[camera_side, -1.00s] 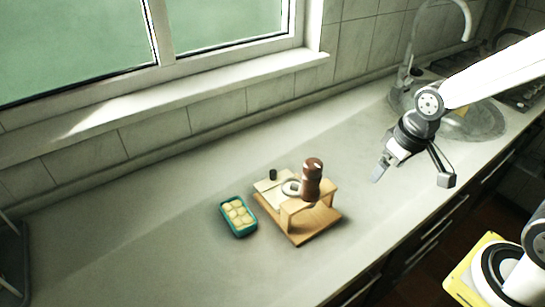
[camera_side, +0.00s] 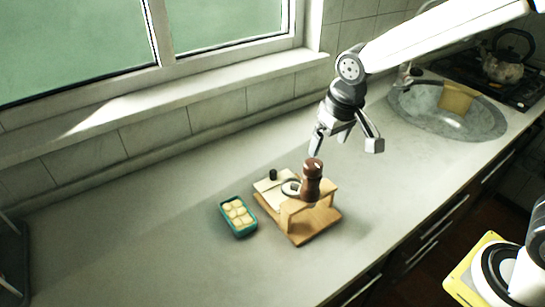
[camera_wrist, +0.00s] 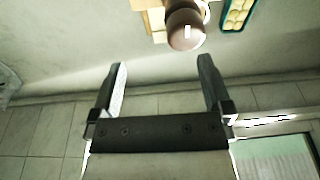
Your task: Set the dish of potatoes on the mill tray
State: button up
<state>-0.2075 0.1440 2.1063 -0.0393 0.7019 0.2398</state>
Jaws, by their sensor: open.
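The dish of potatoes (camera_side: 238,216) is a small teal rectangular dish with several pale yellow potatoes, standing on the counter left of the mill tray. It also shows at the top of the wrist view (camera_wrist: 238,12). The mill tray (camera_side: 318,227) is a wooden stand with a raised shelf. A brown pepper mill (camera_side: 311,180) stands upright on it and shows from above in the wrist view (camera_wrist: 185,28). My gripper (camera_side: 345,146) is open and empty, above and behind the mill, well apart from the dish. Its two fingers show in the wrist view (camera_wrist: 161,88).
A small dark item (camera_side: 273,174) and a pale ring-shaped item (camera_side: 291,188) are at the stand's back. A sink (camera_side: 440,115) holding a yellowish item (camera_side: 456,98) is at right. A kettle (camera_side: 503,66) stands beyond. The counter left of the dish is clear.

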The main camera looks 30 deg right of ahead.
jog(key=w+a, duration=0.6)
jog(key=a, duration=0.3)
send_over(238, 213)
jog(key=s, duration=0.1)
jog(key=f, duration=0.2)
notch_tip(238, 213, down, 10)
jog(key=shift+s+d+f, duration=0.1)
jog(key=shift+s+f, duration=0.05)
jog(key=shift+f, duration=0.05)
jog(key=shift+w+f, duration=0.2)
jog(key=shift+f, duration=1.2)
jog(key=shift+w+f, duration=0.25)
jog(key=shift+f, duration=1.05)
jog(key=shift+w+f, duration=0.2)
jog(key=shift+f, duration=1.1)
